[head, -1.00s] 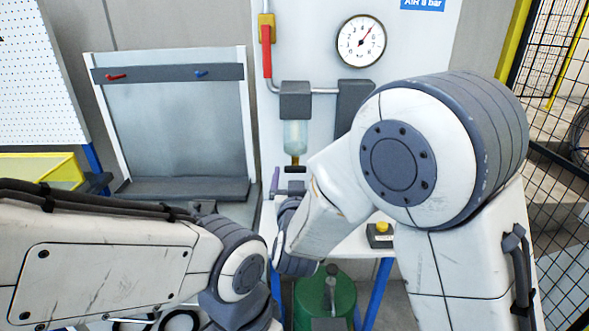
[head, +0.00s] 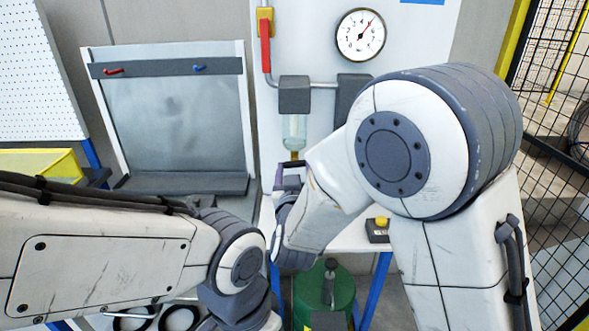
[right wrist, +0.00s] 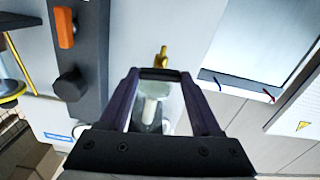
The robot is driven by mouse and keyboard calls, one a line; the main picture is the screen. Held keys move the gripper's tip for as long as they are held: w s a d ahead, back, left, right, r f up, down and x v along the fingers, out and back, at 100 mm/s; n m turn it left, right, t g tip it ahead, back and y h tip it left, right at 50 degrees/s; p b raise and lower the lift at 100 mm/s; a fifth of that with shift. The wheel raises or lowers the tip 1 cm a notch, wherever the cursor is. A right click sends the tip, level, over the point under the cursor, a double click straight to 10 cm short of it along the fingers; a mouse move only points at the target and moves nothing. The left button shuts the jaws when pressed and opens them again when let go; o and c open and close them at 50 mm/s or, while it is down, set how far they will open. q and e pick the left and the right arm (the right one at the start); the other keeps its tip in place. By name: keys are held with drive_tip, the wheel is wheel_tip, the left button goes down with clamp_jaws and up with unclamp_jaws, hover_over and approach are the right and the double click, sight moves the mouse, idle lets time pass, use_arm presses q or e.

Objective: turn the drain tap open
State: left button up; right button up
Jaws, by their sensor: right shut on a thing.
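The drain tap shows as a dark crossbar handle (head: 292,163) under a short brass stem (head: 294,155), below the clear filter bowl (head: 295,132) on the wall panel. My right gripper (head: 289,171) has its purple fingers at this handle from below. In the right wrist view the fingertips (right wrist: 160,74) are closed on the dark handle bar, with the brass stem (right wrist: 162,56) just beyond them. The bar lies across between the fingers. My left arm crosses the lower left of the head view. Its gripper is not visible.
A pressure gauge (head: 361,35) and a red-handled valve (head: 266,42) are on the panel. A green drum (head: 325,292) stands below. A yellow button box (head: 379,229) is on the white table. A grey rack (head: 178,115) stands left and a mesh fence (head: 547,130) right.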

drive_tip(key=n+p, duration=0.1)
drive_tip(key=n, duration=0.4)
drive_tip(key=shift+n, duration=0.4)
idle(0.3)
drive_tip(key=o, duration=1.4)
drive_tip(key=shift+s, duration=0.15)
